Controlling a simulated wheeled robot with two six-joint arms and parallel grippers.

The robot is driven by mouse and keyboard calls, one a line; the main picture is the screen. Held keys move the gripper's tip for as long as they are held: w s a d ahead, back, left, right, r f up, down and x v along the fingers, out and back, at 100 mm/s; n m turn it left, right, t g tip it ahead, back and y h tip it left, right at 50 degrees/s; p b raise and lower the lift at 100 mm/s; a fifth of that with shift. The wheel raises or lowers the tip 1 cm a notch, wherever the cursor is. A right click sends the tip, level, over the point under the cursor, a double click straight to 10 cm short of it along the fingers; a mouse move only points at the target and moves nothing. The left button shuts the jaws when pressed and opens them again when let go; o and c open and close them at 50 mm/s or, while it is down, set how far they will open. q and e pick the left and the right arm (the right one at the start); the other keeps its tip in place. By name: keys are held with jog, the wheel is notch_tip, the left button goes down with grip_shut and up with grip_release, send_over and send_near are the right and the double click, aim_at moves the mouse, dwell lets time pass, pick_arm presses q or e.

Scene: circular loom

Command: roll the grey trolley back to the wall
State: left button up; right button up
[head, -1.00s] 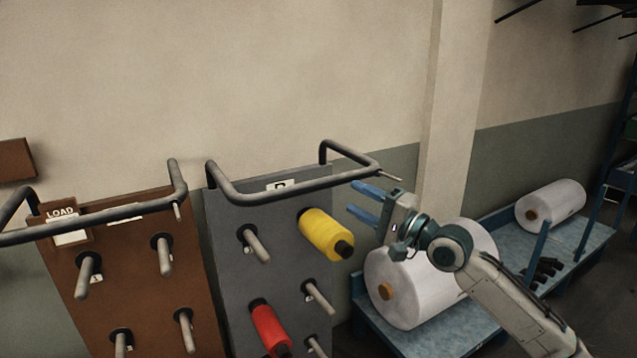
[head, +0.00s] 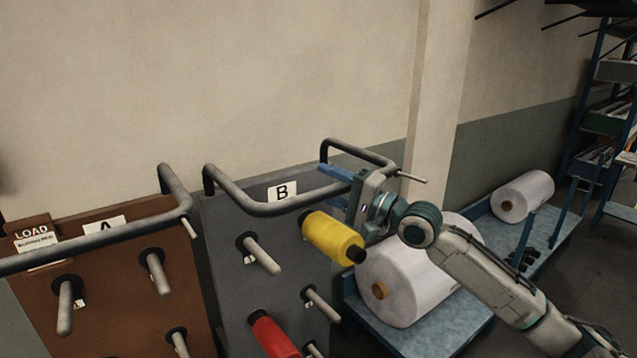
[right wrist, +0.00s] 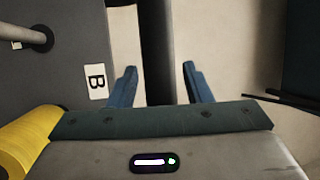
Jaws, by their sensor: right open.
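The grey trolley (head: 225,225) stands beside the brown trolley, with a "B" label near its top edge and a bent grey handle bar (head: 270,208) across its top. It holds a yellow spool (head: 331,238) and a red spool (head: 272,338) on pegs. My right gripper (head: 336,187) is at the right part of the handle bar, above the yellow spool. In the right wrist view its blue fingers (right wrist: 159,72) are open, one on each side of the grey bar (right wrist: 156,35). I cannot tell whether they touch it. My left gripper is not in view.
A brown trolley (head: 115,270) marked "A" with a "LOAD" sign stands close on the left. White rolls (head: 410,285) lie on blue pallets (head: 450,335) at right, near my right arm. The wall with a pillar (head: 437,100) is behind. Blue shelving (head: 585,110) stands far right.

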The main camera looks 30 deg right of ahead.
jog(key=shift+s+d, duration=0.15)
jog(key=shift+s, duration=0.05)
grip_shut()
jog(key=shift+r, duration=0.1)
dwell(1.1)
